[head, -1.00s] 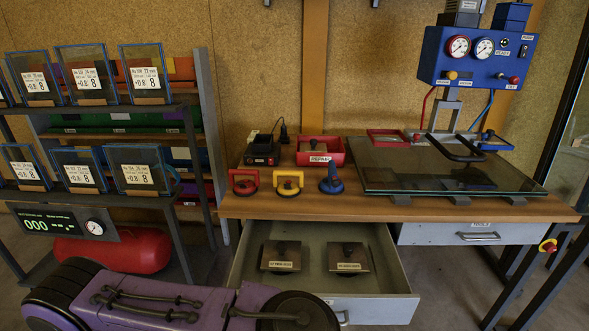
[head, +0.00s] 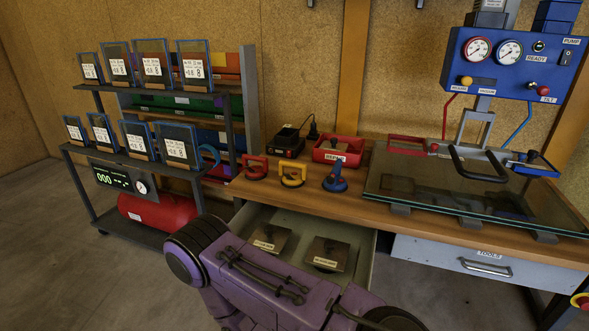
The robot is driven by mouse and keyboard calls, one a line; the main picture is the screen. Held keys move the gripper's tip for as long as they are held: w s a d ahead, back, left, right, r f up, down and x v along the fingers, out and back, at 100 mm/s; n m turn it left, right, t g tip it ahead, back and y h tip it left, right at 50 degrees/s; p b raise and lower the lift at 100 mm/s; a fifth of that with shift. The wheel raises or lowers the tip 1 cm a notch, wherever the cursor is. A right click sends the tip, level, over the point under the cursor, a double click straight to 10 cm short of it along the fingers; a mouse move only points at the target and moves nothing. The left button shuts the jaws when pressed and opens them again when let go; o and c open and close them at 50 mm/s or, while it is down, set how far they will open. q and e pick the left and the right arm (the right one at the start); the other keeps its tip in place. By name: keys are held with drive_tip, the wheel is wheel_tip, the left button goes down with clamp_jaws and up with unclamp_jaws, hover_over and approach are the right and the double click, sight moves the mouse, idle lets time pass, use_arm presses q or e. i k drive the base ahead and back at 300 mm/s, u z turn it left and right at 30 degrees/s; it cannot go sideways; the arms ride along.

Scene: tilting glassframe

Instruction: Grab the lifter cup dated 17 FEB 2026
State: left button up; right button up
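On the wooden bench stand a red lifter cup (head: 255,168), a yellow lifter cup (head: 292,174) and a blue lifter cup (head: 335,178), in a row near the front edge. The open drawer (head: 358,241) below holds two dark square plates with knobs, a left plate (head: 269,237) and a right plate (head: 326,253), each with a white label. The label print is too small to read surely, and I see no readable date on the cups. My purple arm crosses the bottom of the view and hides the drawer front. Neither gripper shows.
A red tray (head: 338,151) and a black box (head: 287,140) stand behind the cups. A glass sheet (head: 470,205) lies at the right under a blue gauge panel (head: 510,62). A rack (head: 150,156) of small labelled glass panes stands left, with a red tank (head: 155,211). Floor is clear at far left.

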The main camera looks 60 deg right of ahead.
sight(271, 239)
drive_tip(key=z, duration=1.9)
